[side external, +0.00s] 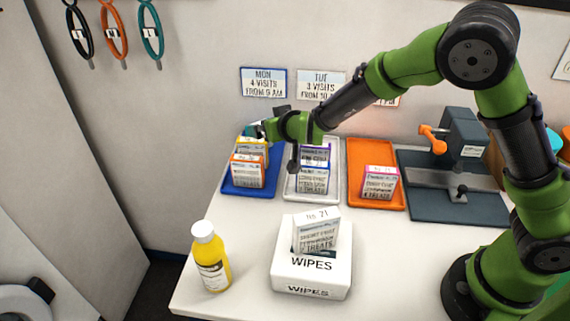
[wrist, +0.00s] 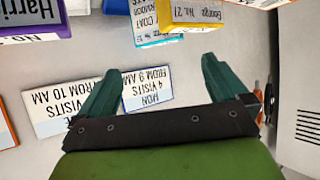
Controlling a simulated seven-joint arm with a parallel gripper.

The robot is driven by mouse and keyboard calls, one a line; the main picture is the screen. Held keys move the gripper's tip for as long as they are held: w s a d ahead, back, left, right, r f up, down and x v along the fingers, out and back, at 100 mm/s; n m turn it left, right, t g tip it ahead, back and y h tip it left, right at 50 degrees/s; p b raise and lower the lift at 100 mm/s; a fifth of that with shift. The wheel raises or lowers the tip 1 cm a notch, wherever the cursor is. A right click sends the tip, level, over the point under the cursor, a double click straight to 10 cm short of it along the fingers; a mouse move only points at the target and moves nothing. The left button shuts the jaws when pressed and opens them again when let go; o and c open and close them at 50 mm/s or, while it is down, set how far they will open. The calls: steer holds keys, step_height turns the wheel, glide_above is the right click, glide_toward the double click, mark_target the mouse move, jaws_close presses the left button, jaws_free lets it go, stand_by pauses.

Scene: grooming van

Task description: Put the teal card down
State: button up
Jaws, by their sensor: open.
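My gripper (side external: 268,128) is above the back of the blue tray (side external: 229,186), close to the wall. In the wrist view my gripper (wrist: 162,68) has its fingers wide apart, with nothing between them. A white card with a teal-blue edge (wrist: 150,28) shows beyond the fingertips, apart from them and partly cut off by the frame; it appears to be the teal card. It leans beside a yellow-edged card (wrist: 196,12). In the side view the teal card (side external: 251,129) is mostly hidden behind the yellow card (side external: 254,149); an orange card (side external: 247,171) stands in front.
A white tray (side external: 297,197) holds purple and blue cards. An orange tray (side external: 371,153) holds a pink-edged card (side external: 379,182). A wipes box (side external: 311,270) with a white card, a yellow bottle (side external: 211,259) and a grey clamp device (side external: 460,150) stand around. Signs hang behind.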

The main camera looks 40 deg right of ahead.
steer(key=s+d+r+m+g+y, duration=0.15)
steer(key=s+r+y, duration=0.45)
steer(key=s+r, duration=0.85)
steer(key=s+d+f+g, duration=0.1)
steer(key=s+d, duration=0.1)
steer(key=s, duration=0.7)
steer(key=s+d+g+h, duration=0.1)
steer(key=s+d+g, duration=0.1)
steer(key=s, duration=0.7)
steer(key=shift+d+f+h, duration=0.3)
steer(key=shift+d+f, duration=0.05)
